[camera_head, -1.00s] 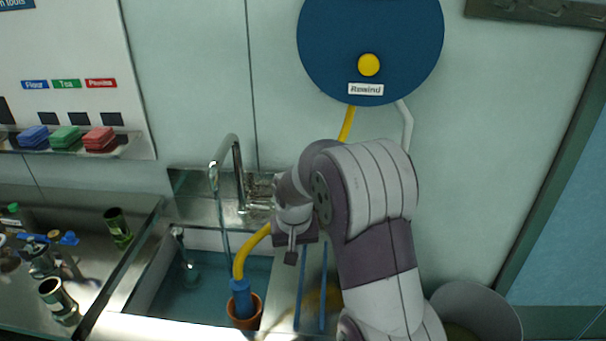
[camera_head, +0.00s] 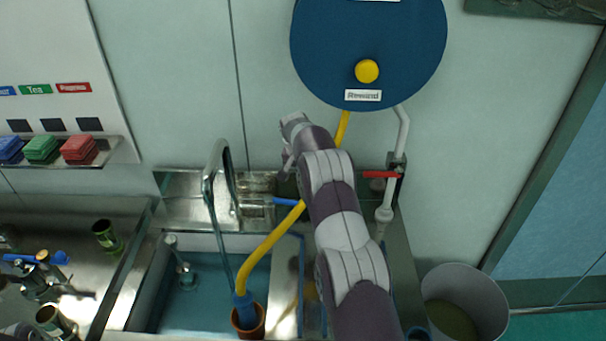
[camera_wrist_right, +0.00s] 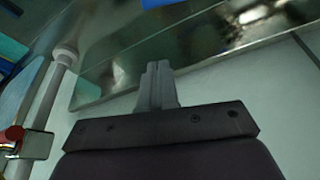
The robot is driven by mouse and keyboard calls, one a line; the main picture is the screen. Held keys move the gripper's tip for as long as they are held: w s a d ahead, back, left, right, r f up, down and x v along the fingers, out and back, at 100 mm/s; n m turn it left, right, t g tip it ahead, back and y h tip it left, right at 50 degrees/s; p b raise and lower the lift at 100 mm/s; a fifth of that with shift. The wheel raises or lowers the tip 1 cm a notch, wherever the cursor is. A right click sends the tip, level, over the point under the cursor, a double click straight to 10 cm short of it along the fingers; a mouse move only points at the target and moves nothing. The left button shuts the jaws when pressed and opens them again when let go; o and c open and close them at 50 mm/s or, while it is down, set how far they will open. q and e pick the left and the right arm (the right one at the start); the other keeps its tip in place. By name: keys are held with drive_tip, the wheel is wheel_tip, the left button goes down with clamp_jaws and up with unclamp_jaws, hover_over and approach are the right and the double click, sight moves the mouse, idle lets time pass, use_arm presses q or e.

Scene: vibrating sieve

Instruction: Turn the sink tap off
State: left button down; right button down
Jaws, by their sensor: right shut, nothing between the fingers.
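The chrome gooseneck sink tap (camera_head: 213,172) rises behind the sink. A thin bluish line, which looks like running water, drops from its spout into the sink. A blue lever (camera_head: 286,201) sticks out to the right of the tap's metal body, partly hidden by my right arm. My right gripper (camera_head: 288,164) is above and behind the lever, near the wall, apart from it as far as I can tell. In the right wrist view its fingers (camera_wrist_right: 157,86) are closed together and empty, with a blue piece at the top edge. My left gripper is not in view.
A yellow hose (camera_head: 272,247) runs from the blue wall reel (camera_head: 340,50) to a blue nozzle in a brown pot (camera_head: 247,325). A white pipe with a red valve handle (camera_head: 380,174) stands right of my arm. A grey bin (camera_head: 464,290) is at the right.

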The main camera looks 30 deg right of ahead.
sight(285, 201)
wheel_tip(285, 201, down, 8)
drive_tip(key=s+a+p, duration=0.1)
drive_tip(key=p, duration=0.1)
drive_tip(key=shift+r, duration=0.2)
idle(0.3)
drive_tip(key=shift+s+a, duration=0.1)
drive_tip(key=shift+a, duration=0.1)
